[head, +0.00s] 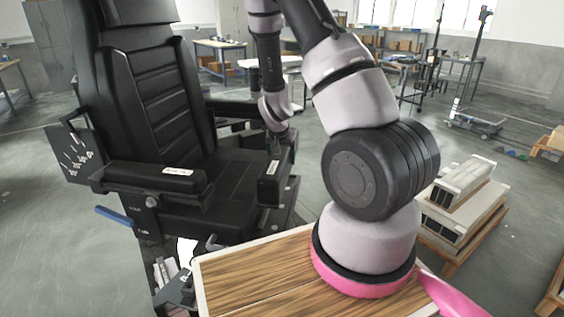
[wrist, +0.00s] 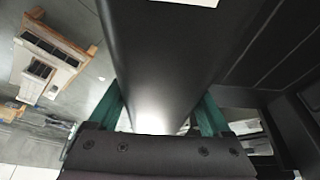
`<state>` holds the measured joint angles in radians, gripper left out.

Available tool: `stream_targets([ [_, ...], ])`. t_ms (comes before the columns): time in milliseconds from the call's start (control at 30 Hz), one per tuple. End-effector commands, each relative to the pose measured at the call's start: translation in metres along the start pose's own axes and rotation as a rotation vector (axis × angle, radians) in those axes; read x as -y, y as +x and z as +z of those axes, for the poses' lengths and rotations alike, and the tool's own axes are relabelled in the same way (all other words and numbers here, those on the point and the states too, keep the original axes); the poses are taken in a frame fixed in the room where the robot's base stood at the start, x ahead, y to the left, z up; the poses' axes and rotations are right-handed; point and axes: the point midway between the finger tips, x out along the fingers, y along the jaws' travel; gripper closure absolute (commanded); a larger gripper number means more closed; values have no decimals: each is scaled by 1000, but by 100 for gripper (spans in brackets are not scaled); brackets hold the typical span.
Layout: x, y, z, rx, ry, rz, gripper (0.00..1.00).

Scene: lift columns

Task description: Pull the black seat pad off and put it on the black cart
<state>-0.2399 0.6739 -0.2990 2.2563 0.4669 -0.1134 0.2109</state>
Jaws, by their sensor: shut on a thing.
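A large black seat (head: 150,90) stands at the left in the head view, with a ribbed backrest and two armrests. Its flat black seat cushion (head: 215,180) lies between the armrests. My gripper (head: 276,148) is at the right-hand armrest pad (head: 270,185), a black block with a white label on its front end. In the wrist view my green fingers (wrist: 165,112) sit on either side of this long, smooth black pad (wrist: 160,60), shut on it. The fingertips are partly hidden. A low dark cart (head: 476,122) with a post stands on the floor far right.
A wood-topped surface (head: 250,275) lies in front, beside my arm's base. Pale boxed units on a wooden pallet (head: 455,215) stand at the right. Workbenches (head: 220,45) line the back. Grey floor is open between the seat and the pallet.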

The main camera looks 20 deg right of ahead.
Motion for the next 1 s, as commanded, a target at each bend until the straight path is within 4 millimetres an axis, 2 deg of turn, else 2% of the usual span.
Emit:
stream_targets([
  [600, 0, -27, -12, -3, 0, -1, 84],
  [1000, 0, -29, -12, -1, 0, -1, 84],
])
